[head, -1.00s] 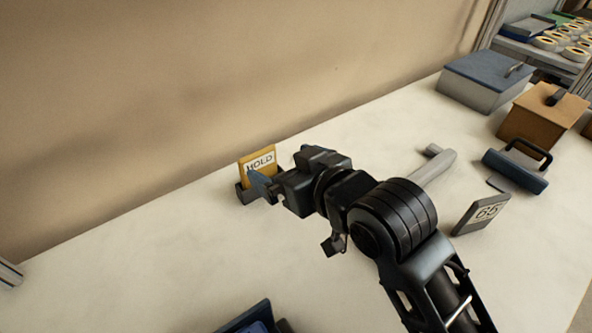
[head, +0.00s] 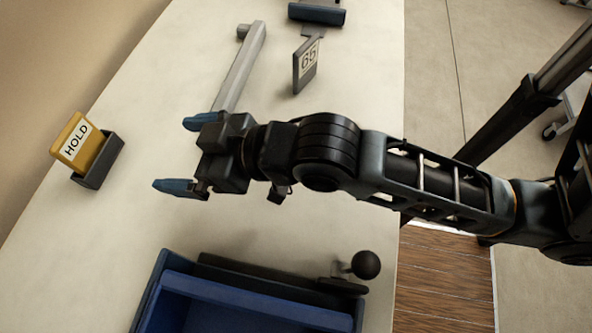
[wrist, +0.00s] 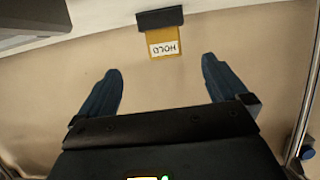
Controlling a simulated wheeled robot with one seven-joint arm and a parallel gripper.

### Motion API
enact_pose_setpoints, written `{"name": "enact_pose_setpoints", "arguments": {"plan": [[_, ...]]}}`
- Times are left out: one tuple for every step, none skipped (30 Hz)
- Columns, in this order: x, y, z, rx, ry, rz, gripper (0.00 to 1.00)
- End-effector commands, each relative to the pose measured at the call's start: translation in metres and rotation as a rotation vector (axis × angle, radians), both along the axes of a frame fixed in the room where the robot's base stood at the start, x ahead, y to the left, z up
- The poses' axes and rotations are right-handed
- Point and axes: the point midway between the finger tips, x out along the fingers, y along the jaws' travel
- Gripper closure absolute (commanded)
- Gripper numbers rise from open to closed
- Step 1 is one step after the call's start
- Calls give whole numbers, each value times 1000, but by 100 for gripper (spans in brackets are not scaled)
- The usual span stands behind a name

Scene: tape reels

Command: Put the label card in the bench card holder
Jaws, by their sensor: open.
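The label card (head: 76,139) is yellow with a white strip reading HOLD. It stands, leaning a little, in the slot of the dark bench card holder (head: 101,163) near the wall. Both also show in the wrist view, the card (wrist: 165,45) beyond my fingertips and the holder (wrist: 169,18) at the top edge. My gripper (head: 172,154) is open and empty, its two blue fingers apart, to the right of the card and clear of it. In the wrist view the gap between the fingers (wrist: 160,76) holds nothing.
A blue bin (head: 250,298) and a black ball-topped knob (head: 365,265) are at the front. A grey bar (head: 240,68) lies behind my gripper. A grey stand marked 65 (head: 306,66) and a blue-grey handled block (head: 317,14) are farther back. Bare bench lies around the holder.

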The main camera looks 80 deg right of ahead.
Motion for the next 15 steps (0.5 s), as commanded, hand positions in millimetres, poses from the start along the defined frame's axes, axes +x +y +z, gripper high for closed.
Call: {"name": "enact_pose_setpoints", "arguments": {"plan": [[-20,0,-9,0,7,0,0],[-30,-1,-12,-1,2,0,0],[-44,-1,-15,-1,-2,1,0],[-54,0,-17,0,-7,1,0],[-65,0,-19,0,-11,1,0],[-79,0,-20,1,-16,2,0],[-90,0,-21,2,-21,2,0],[-100,0,-21,2,-24,2,0],[-114,1,-21,3,-31,1,0],[-125,1,-20,4,-34,1,0],[-135,1,-19,5,-38,1,0],[-148,1,-17,5,-45,0,0],[-157,1,-15,6,-49,-1,0],[-165,2,-13,7,-53,-2,0],[-175,2,-11,8,-57,-2,0]]}}
